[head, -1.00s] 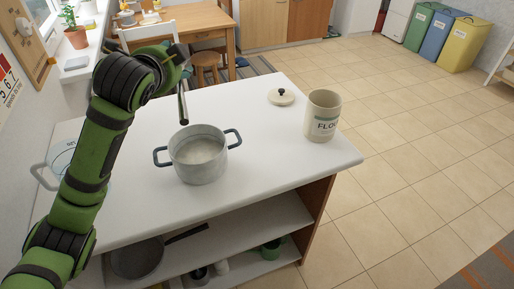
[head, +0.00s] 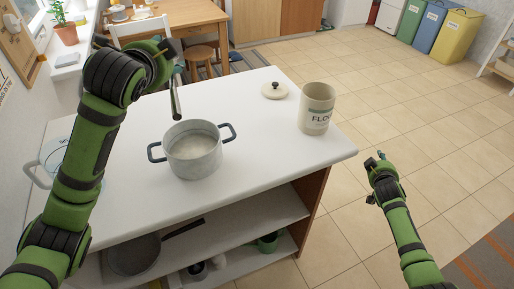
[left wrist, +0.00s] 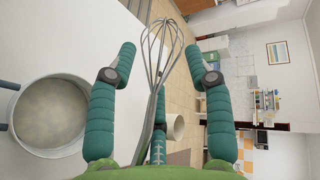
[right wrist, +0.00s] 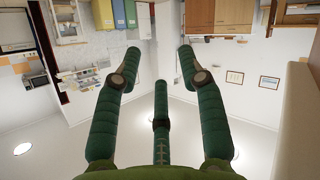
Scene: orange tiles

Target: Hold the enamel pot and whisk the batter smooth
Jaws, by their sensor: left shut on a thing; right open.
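The grey enamel pot (head: 191,165) with two dark handles stands on the white worktop, pale batter (head: 194,142) inside. In the left wrist view the pot (left wrist: 22,142) is at the left, with nothing in its batter. My left gripper (head: 168,62) is beyond and above the pot, shut on the whisk (head: 176,98). The whisk's wire loops (left wrist: 162,45) show between the fingers in the left wrist view. My right gripper (head: 375,160) is open and empty, off the worktop's right side and well away from the pot. No gripper touches the pot.
A flour canister (head: 316,110) and its lid (head: 274,90) stand at the right of the worktop (head: 260,150). A pan (head: 133,254) and a green mug (head: 268,241) are on the shelves below.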

